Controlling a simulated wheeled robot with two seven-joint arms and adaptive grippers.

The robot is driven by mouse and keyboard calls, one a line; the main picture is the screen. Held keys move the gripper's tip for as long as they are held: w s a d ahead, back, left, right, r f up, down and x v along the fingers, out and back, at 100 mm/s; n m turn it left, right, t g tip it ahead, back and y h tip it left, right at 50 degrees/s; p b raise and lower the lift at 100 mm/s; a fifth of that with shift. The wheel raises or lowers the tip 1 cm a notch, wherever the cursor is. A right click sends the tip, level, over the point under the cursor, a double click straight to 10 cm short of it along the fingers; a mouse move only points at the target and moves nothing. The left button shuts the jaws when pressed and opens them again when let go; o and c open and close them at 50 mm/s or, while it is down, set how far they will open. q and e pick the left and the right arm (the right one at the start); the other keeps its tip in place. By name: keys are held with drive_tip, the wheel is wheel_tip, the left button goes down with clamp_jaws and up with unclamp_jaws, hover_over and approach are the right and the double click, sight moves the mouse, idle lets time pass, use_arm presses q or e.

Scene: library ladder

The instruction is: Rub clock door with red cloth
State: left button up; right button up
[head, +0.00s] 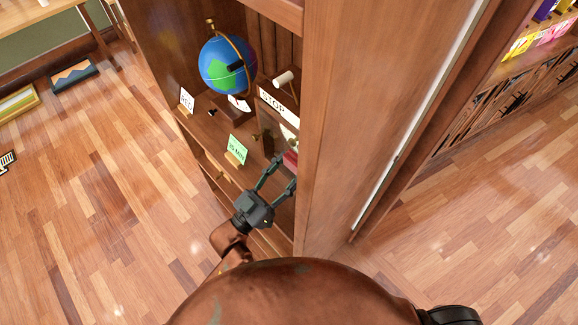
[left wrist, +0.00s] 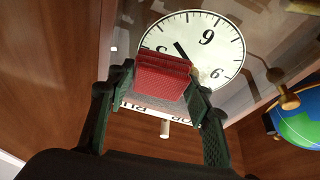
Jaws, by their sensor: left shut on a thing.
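My left gripper (head: 280,171) reaches into the bookcase in the head view. It is shut on the red cloth (left wrist: 161,80), a folded ribbed pad between the fingertips in the left wrist view. A sliver of the red cloth also shows in the head view (head: 290,159), beside the upright panel. The white clock face (left wrist: 210,45) with black numerals appears upside down behind the cloth in the left wrist view, and the cloth covers part of it. The clock door around it is hard to make out. I cannot tell whether the cloth touches it.
A globe (head: 228,65) on a stand is on the shelf, left of the clock. A green card (head: 236,150) and a white card (head: 187,99) stand near the shelf edge. A STOP sign (head: 272,102) is close by. The bookcase side panel (head: 345,110) bounds the right.

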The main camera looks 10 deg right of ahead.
sight(282, 142)
use_arm(q)
drive_tip(key=shift+w+a, duration=0.65)
drive_tip(key=shift+w, duration=0.25)
drive_tip(key=shift+w+a, duration=0.65)
drive_tip(key=shift+w, duration=0.3)
drive_tip(key=shift+w+a, duration=0.65)
drive_tip(key=shift+w, duration=0.25)
drive_tip(key=shift+r, duration=0.3)
drive_tip(key=shift+s+d+p, duration=0.7)
drive_tip(key=shift+s, duration=0.25)
drive_tip(key=shift+s+d+p, duration=0.65)
drive_tip(key=shift+s, duration=0.3)
drive_tip(key=shift+s+d+p, duration=0.7)
drive_tip(key=shift+s, duration=0.25)
drive_tip(key=shift+w+a+f, duration=0.1)
drive_tip(key=shift+w+a, duration=0.45)
drive_tip(key=shift+w, duration=0.2)
drive_tip(key=shift+w+a, duration=0.55)
drive_tip(key=shift+w, duration=0.15)
drive_tip(key=shift+w+a, duration=0.5)
drive_tip(key=shift+w, duration=0.25)
drive_tip(key=shift+w+a, duration=0.45)
drive_tip(key=shift+w, duration=0.25)
